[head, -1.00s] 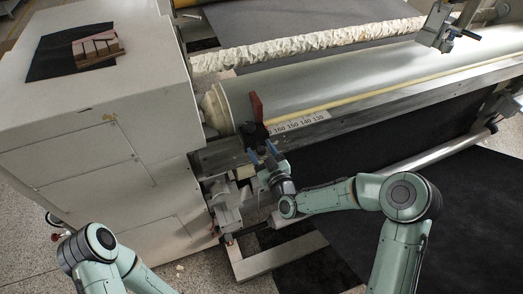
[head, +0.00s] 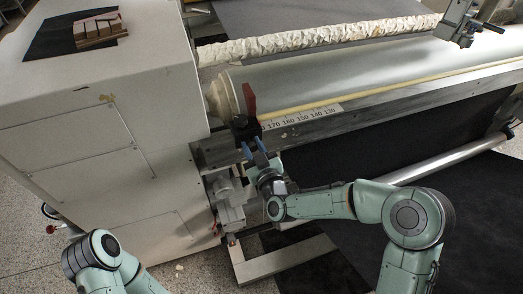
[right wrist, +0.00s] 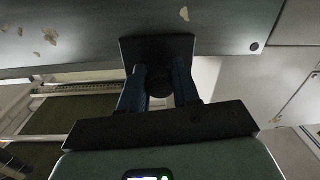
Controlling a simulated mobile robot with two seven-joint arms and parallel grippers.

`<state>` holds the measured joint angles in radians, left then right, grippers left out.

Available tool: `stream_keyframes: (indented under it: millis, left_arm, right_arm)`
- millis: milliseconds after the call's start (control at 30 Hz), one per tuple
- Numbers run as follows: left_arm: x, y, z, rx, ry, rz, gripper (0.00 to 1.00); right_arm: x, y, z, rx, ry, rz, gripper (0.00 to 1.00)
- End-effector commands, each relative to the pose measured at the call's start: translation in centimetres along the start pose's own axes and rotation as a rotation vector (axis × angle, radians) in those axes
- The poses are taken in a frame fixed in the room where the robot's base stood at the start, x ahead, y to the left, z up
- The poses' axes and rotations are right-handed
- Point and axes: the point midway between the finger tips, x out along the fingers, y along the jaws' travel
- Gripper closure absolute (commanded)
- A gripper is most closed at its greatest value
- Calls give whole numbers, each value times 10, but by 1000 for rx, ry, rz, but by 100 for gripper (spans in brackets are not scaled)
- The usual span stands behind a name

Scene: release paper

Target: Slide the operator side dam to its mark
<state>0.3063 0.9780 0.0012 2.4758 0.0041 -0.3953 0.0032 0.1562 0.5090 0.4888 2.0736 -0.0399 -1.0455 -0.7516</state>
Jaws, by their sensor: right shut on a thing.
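The operator side dam is a red upright plate (head: 249,98) on a black block (head: 246,130). It stands at the left end of the long grey roller (head: 330,75), beside the number scale (head: 300,116). The numbers 170 to 130 read to its right. My right gripper (head: 255,152) is at the front of the dam. In the right wrist view its two fingers (right wrist: 160,85) are shut on a dark knob (right wrist: 159,80) under the black block (right wrist: 150,47). My left arm shows at the lower left, but its gripper is out of view.
A large white machine cabinet (head: 100,100) stands just left of the dam, with wooden blocks (head: 98,32) on a dark sheet on top. A metal rail (head: 340,118) runs along the roller's front. Another clamp-like unit (head: 460,22) sits far right.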

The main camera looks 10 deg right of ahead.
Motion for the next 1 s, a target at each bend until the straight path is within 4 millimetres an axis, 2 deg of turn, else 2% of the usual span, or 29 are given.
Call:
stream_keyframes:
  millis: [300, 333, 400, 767, 867, 1000]
  left_arm:
    - [-1, 0, -1, 1, 2, 1, 57]
    - [-1, 0, 0, 1, 2, 1, 57]
    - [-1, 0, -1, 1, 2, 1, 57]
    - [0, 0, -1, 1, 3, 0, 57]
    - [1, 0, -2, 1, 5, 1, 57]
    - [4, -1, -3, 1, 10, 2, 57]
  right_arm:
    - [0, -4, 0, 2, -4, -7, 100]
    - [0, -4, 0, 2, -4, -7, 59]
    - [0, -4, 0, 2, -4, -6, 43]
    - [-5, -2, 0, 0, -3, -3, 43]
    - [-17, -2, 0, -2, -3, -4, 43]
    - [-46, -2, 0, -2, -3, -4, 43]
